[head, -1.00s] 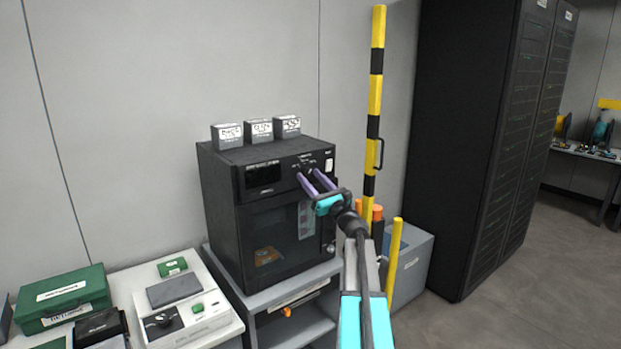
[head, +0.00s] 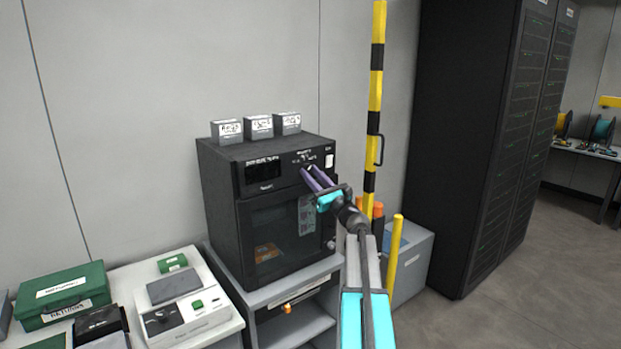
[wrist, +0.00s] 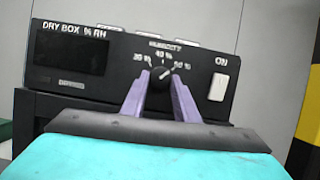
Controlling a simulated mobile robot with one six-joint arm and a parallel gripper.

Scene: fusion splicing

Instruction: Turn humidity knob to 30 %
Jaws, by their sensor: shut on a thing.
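The black dry box (head: 285,215) stands on a grey stand, with a control panel along its top front. In the wrist view, the dark round humidity knob (wrist: 161,77) sits below a printed scale on that panel. The scale has marks at left, top and right; the top one reads 40 %, and the others are blurred. A short white pointer line on the knob appears to lean up and right. My gripper (wrist: 160,80) has its two purple fingers shut on the knob's left and right sides. In the head view, my gripper (head: 310,170) hides most of the knob.
A white ON switch (wrist: 218,87) is right of the knob, and a dark display (wrist: 70,55) is left. Several small labelled boxes (head: 258,127) stand on the dry box. A yellow-black striped pole (head: 376,90) rises close to my arm's right.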

